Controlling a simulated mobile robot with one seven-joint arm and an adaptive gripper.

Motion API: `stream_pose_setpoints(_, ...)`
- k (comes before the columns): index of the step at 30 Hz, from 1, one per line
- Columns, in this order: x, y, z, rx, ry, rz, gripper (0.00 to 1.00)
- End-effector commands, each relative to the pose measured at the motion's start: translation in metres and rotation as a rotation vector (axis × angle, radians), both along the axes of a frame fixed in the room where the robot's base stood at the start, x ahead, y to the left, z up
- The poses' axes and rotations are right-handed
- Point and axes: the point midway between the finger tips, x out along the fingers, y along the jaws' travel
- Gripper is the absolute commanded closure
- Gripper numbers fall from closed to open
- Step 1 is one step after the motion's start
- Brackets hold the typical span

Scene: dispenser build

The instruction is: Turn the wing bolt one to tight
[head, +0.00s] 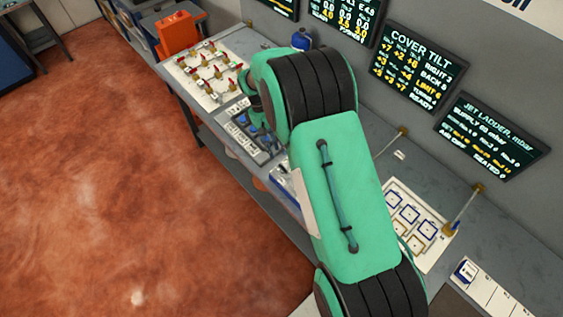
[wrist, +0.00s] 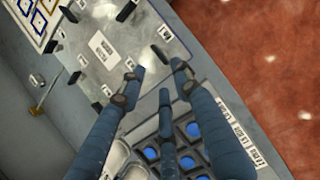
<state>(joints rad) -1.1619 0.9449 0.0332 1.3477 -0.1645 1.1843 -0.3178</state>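In the wrist view a pale metal cover plate (wrist: 115,42) lies on the bench, with a small printed label in its middle. Several dark wing bolts or clips stand around its rim, among them one at the upper edge (wrist: 126,11) and one at the right (wrist: 160,54). Small white tags sit beside them, too small to read, so I cannot tell which is number one. My gripper (wrist: 156,84) has its three blue-grey fingers spread and empty, their tips over the plate's lower right edge. In the head view my arm hides the gripper and most of the plate.
A dark tray with blue round pieces (wrist: 193,130) lies beside the plate. A board of red-handled valves (head: 207,74) and an orange box (head: 178,34) stand at the bench's far left. Wall screens include one headed "COVER TILT" (head: 417,66). The reddish floor (head: 130,190) is open.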

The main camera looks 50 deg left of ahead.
Motion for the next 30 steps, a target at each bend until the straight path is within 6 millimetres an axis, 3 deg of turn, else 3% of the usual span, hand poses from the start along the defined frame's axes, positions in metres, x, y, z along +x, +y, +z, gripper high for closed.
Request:
stream_pose_setpoints(6, 0.000, -0.015, -0.033, -0.002, 0.001, 0.000, 0.68)
stream_pose_setpoints(15, 0.000, -0.027, -0.065, -0.001, 0.000, 0.001, 0.68)
stream_pose_setpoints(29, 0.000, -0.030, -0.073, 0.000, -0.001, 0.000, 0.68)
stream_pose_setpoints(30, 0.000, -0.030, -0.073, 0.000, -0.001, 0.000, 0.72)
